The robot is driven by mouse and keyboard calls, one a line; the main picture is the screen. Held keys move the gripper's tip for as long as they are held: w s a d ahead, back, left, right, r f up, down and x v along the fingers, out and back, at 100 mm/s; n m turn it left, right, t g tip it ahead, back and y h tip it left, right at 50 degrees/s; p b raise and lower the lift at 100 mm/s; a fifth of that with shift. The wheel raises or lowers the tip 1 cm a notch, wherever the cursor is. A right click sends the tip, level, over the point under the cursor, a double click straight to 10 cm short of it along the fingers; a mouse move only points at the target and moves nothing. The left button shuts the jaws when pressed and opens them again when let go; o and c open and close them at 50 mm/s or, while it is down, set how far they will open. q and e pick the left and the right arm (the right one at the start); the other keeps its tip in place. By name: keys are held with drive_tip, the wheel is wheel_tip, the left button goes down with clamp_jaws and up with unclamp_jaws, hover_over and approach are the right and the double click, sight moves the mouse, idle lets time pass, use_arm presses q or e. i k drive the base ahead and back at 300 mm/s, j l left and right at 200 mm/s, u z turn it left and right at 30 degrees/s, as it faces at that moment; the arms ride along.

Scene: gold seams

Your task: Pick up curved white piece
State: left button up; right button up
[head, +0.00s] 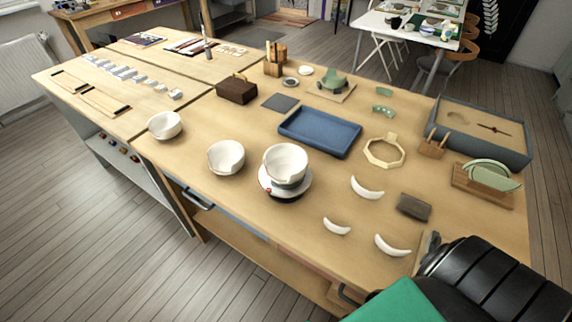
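Three curved white pieces lie apart on the wooden table (290,235), at its near right. One piece (367,188) is farthest back, a smaller one (337,228) lies nearer and to the left, and another (392,246) lies close to the near right edge. A white bowl with a notched rim (285,160) sits on a dark round stand with a pale disc. Two more white bowls stand to its left, one with a notched rim (226,158) and one farther left (165,125). Neither gripper can be made out in the head view.
A dark grey block (414,207) lies beside the pieces. An octagonal wooden frame (384,152), a blue tray (320,120) and a wooden rack with green plates (485,190) stand behind. My black arm link covers the bottom right corner.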

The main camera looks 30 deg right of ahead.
sight(383, 245)
drive_tip(key=z, duration=0.4)
drive_tip(key=l+z, duration=0.15)
drive_tip(key=z, duration=0.6)
drive_tip(key=i+l+z, duration=0.1)
drive_tip(key=z, duration=0.3)
